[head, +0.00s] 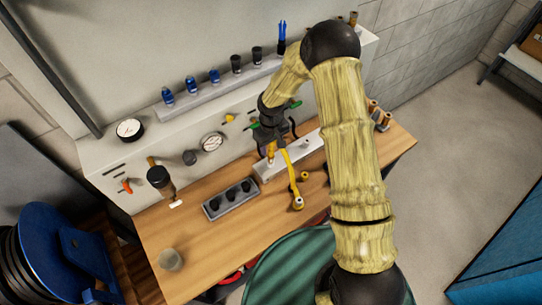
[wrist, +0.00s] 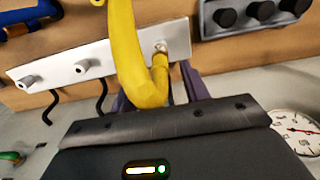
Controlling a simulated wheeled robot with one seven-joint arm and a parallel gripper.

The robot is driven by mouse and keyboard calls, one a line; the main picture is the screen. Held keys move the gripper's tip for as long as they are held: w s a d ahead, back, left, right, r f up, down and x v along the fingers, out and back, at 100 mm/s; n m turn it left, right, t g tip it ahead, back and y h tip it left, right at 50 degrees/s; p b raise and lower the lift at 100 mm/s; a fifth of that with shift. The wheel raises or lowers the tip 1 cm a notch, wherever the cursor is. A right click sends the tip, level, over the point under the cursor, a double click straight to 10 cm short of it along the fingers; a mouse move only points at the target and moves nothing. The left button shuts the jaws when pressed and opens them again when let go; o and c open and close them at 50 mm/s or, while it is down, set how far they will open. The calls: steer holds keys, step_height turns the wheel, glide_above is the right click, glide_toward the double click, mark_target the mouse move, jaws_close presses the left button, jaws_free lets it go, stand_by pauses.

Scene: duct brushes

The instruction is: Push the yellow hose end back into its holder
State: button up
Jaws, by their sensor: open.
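The yellow hose (head: 291,175) runs from near my gripper down over the front of the pale holder bar (head: 263,170) on the bench. In the wrist view the hose (wrist: 128,45) is large and bent, with its lower end close to a metal socket (wrist: 160,46) on the holder bar (wrist: 43,70). I cannot tell whether the end touches or sits in the socket. My gripper (head: 270,147) is over the bar. In the wrist view its dark purple fingers stand apart on both sides of the hose end (wrist: 160,80); contact is unclear.
A grey block with black knobs (head: 231,199) lies left of the bar. The panel behind carries gauges (head: 212,141) and an orange lever (head: 126,186). Blue and black fittings line the shelf (head: 205,98). Bench wood between cup and block is clear.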

mark_target(270, 154)
steer(key=shift+f+b, duration=2.2)
steer(key=shift+f, duration=1.2)
steer(key=shift+a, duration=0.1)
steer(key=shift+s+r, duration=0.1)
steer(key=shift+s, duration=0.1)
steer(key=shift+w, duration=0.15)
jaws_close()
steer(key=shift+r, duration=0.4)
steer(key=shift+r+p, duration=1.7)
steer(key=shift+r, duration=0.85)
